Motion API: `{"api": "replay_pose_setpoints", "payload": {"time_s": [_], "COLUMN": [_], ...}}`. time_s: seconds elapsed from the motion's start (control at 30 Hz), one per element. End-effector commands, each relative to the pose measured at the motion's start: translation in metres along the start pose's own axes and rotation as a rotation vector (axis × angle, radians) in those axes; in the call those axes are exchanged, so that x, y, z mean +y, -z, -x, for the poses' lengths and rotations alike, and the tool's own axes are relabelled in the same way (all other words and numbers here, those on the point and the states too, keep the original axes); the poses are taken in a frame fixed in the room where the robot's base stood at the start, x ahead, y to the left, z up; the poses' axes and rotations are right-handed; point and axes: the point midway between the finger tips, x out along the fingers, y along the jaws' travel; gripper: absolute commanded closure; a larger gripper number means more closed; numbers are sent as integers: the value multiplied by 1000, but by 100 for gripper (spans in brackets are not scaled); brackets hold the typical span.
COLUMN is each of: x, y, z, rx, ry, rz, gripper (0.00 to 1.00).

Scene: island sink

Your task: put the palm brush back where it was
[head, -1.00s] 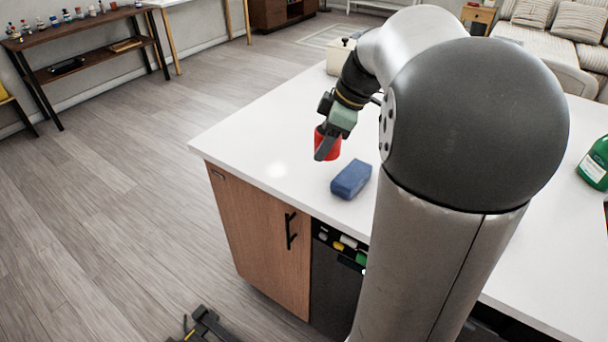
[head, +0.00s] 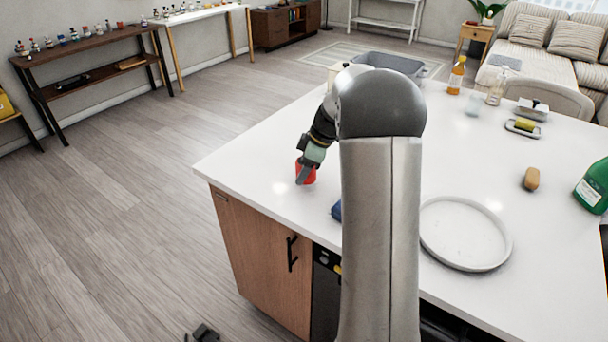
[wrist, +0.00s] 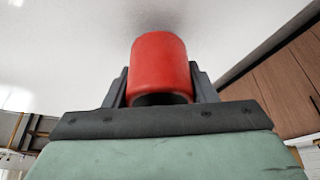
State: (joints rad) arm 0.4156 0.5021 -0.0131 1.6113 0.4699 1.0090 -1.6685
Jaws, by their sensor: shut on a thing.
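My gripper (head: 303,178) is low over the near-left part of the white island counter (head: 250,150). It is shut on a red, rounded cylindrical thing (head: 308,171). In the wrist view the red thing (wrist: 160,65) sits between the two dark fingers, with a dark underside towards the gripper. I cannot tell whether this is the palm brush, or whether it touches the counter. A small tan-brown oval thing (head: 531,178) lies on the right part of the counter; its kind is unclear.
A blue block (head: 336,211) lies close to the gripper, partly hidden by my arm. A round white tray (head: 425,240) is right of my arm. The counter's left corner is clear.

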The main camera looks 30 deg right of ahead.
Motion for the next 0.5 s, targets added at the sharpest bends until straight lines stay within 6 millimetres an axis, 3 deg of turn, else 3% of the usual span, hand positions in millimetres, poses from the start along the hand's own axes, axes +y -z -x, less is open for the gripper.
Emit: {"api": "replay_pose_setpoints", "payload": {"time_s": [0.17, 0.5], "x": [-2, -2], "y": [-10, -12], "z": [-22, -26], "rx": [0, 0], "ry": [3, 1], "rz": [-2, -1], "gripper": [67, 67]}}
